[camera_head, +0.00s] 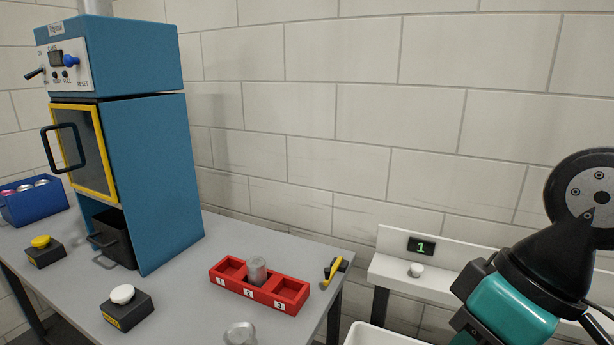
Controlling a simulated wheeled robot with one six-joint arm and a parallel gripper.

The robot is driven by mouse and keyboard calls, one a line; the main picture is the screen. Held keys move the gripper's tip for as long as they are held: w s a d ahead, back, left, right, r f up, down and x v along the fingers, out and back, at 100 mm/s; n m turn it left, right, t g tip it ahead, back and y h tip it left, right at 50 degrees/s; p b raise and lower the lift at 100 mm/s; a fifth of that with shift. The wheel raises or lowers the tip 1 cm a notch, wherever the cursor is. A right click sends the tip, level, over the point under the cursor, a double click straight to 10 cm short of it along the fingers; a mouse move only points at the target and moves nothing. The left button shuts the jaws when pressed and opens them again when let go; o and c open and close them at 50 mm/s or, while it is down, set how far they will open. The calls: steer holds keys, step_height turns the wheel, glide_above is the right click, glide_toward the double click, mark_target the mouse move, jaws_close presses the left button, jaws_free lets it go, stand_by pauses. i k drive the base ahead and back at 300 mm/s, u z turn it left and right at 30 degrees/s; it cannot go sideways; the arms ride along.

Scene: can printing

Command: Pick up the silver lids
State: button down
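A silver round piece (240,333) is at the bottom edge of the view, on the front of the grey table. It is partly cut off, and I cannot tell whether it is a loose lid or the top of a can. A plain silver can (257,270) stands upright in the middle compartment, marked 2, of the red tray (295,300); compartments 1 and 3 look empty. My arm shows at the right, well apart from the table, but my gripper's fingers are not in view.
A blue machine (155,170) with a yellow-framed door stands on the table (190,285) at the left. A blue bin (30,205) holds several cans. Yellow and white (122,294) push buttons and a yellow-black tool (334,272) lie about. A white shelf (460,283) is right.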

mark_target(256, 266)
steer(key=u, duration=2.1)
steer(key=i, duration=2.95)
steer(key=z, duration=3.05)
